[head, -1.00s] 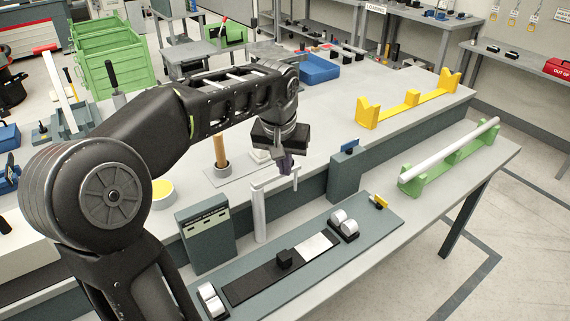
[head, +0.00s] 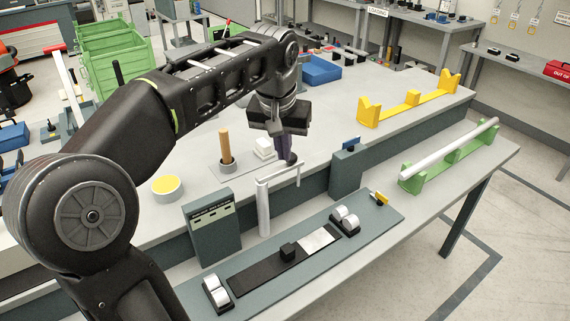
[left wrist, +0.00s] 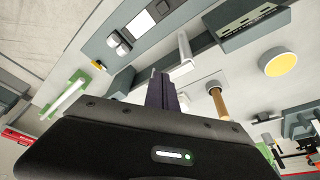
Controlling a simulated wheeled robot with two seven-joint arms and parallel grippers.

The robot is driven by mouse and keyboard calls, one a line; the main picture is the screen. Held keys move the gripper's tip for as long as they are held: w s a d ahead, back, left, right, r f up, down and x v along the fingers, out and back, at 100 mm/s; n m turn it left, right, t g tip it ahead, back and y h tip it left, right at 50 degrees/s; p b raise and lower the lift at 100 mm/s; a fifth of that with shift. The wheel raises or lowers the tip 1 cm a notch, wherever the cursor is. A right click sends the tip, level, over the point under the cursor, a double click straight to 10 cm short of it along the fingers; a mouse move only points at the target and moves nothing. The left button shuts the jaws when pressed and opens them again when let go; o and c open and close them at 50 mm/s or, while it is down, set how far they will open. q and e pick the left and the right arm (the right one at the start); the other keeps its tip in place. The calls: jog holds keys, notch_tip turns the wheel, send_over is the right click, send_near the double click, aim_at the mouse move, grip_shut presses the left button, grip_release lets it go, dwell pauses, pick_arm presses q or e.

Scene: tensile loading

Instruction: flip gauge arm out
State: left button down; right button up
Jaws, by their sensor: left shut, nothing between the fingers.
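The gauge arm (head: 282,173) is a thin pale bar on top of a white upright post (head: 263,208). It stands at the back edge of the grey tester bed (head: 370,228) and points right and back, with a short downturned tip. In the left wrist view the post and arm (left wrist: 185,52) show just beyond the fingers. My left gripper (head: 287,160) is shut and empty, its dark fingers pointing down just behind the arm's far end. The fingers (left wrist: 162,92) look together in the wrist view; I cannot tell whether they touch the arm. My right gripper is not in view.
A grey control box (head: 212,228) stands left of the post and a grey block (head: 346,172) to its right. Behind are a wooden-handled tool (head: 225,147) and a yellow-topped round tin (head: 167,187). A yellow rack (head: 410,99) and a green rack with a rod (head: 450,157) are at right.

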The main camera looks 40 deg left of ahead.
pick_arm(q)
jog(key=v, duration=0.3)
jog(key=shift+s+d+r, duration=0.15)
jog(key=shift+s+r, duration=0.05)
jog(key=shift+r, duration=0.05)
dwell(0.4)
